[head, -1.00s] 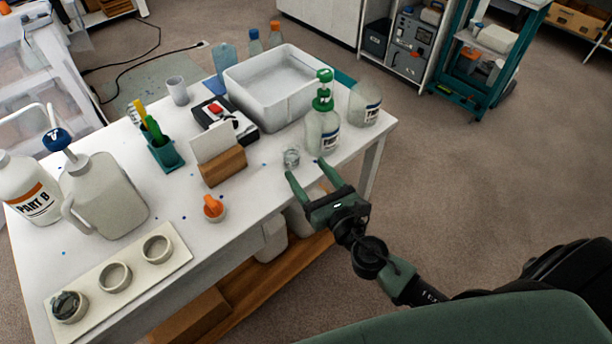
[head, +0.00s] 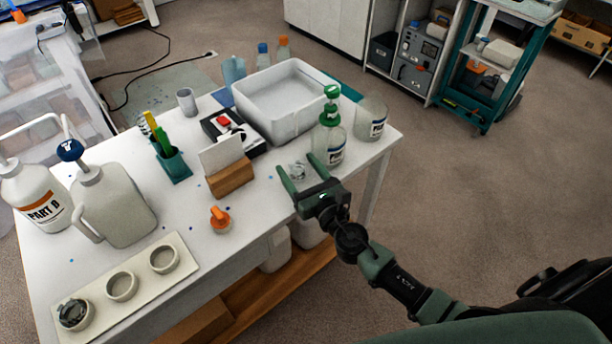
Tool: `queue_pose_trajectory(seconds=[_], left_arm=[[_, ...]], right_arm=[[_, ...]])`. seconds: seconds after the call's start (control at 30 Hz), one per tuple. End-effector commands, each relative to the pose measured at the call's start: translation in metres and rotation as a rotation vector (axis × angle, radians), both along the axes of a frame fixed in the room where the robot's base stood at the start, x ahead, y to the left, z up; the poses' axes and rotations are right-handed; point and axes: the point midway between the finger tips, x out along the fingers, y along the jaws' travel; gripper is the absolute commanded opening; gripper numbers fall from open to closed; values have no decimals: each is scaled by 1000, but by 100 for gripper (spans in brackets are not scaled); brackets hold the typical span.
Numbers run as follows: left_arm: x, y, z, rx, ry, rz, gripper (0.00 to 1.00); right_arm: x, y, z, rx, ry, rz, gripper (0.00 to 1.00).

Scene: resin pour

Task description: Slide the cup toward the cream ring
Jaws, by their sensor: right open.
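A small clear cup (head: 297,171) stands on the white table near its front right edge. My right gripper (head: 296,162) is open, with one finger on each side of the cup; I cannot tell if either finger touches it. Three pale, cream-grey rings sit in a row on a cream board at the front left: a right one (head: 164,259), a middle one (head: 122,286) and a left one (head: 74,314) with a dark, glassy thing in it. I cannot tell which is the cream ring. My left gripper is not in view.
A green-pump bottle (head: 329,140) stands just behind the cup on the right. A wooden card holder (head: 230,178) and an orange-topped item (head: 220,220) stand between the cup and the cream board (head: 190,262). A white tub (head: 285,112) is behind. The front table strip is mostly clear.

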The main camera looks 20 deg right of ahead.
Motion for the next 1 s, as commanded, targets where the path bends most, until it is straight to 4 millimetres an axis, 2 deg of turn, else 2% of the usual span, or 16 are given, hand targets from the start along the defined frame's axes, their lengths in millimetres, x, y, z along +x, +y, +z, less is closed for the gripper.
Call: queue_pose_trajectory(seconds=[0.1,0.37,0.4,0.6,0.63,1.0], left_arm=[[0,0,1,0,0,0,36],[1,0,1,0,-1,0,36],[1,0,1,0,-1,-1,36],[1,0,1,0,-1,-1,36],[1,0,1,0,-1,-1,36],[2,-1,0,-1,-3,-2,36]], right_arm=[[6,1,0,1,0,0,66],[7,1,0,1,0,0,66],[7,1,0,1,0,0,64],[7,1,0,1,0,0,8],[7,1,0,1,0,0,3],[9,-1,0,0,0,0,3]])
